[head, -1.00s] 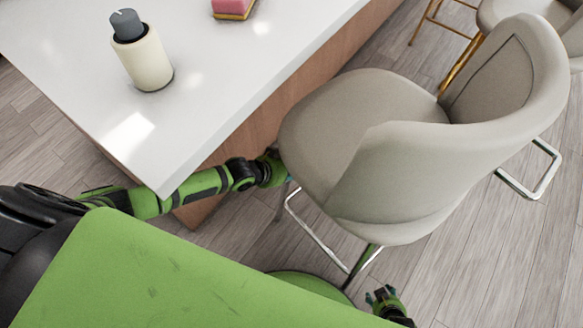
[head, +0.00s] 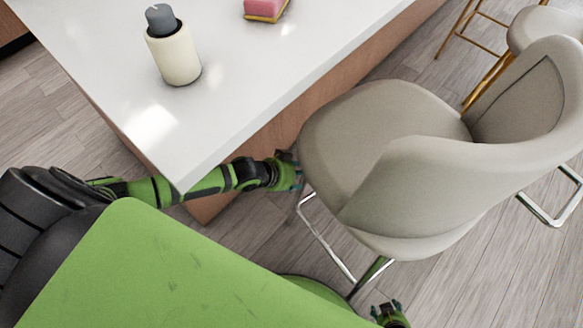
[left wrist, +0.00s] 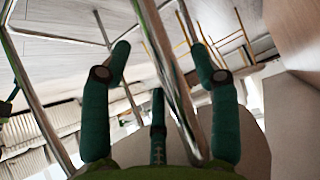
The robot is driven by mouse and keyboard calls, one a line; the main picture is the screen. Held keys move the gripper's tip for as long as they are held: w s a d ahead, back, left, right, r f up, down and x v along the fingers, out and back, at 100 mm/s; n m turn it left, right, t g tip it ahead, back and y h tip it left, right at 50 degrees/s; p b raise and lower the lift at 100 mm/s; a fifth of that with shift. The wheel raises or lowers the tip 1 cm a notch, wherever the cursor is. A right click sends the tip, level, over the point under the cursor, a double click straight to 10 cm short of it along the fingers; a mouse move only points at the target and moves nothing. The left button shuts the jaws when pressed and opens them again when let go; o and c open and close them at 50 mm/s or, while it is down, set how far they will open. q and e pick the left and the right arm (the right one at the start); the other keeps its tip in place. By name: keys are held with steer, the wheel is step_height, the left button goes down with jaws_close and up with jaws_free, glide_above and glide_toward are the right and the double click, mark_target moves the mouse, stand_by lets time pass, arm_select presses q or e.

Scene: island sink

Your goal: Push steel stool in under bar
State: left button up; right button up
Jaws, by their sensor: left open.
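The steel stool (head: 395,120) has a beige padded seat, a curved back and chrome legs. It stands upright beside the bar (head: 225,95), a white-topped island with a wood side, its seat outside the counter edge. My left gripper (head: 288,170) is at the seat's bar-side edge, low by the chrome frame. In the left wrist view its green fingers (left wrist: 162,62) are spread, and a chrome bar (left wrist: 168,75) runs between or behind them; contact is unclear. My right gripper (head: 388,308) is low at the bottom edge, its fingers apart and empty, below the stool.
A cream bottle with a grey top (head: 174,55) and a pink sponge (head: 266,8) are on the counter. A second stool with gold legs (head: 545,28) stands behind the first. Wood floor (head: 475,285) is open at the lower right.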

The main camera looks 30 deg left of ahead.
arm_select(q)
steer(key=shift+v, duration=2.5)
steer(key=shift+w+a, duration=0.1)
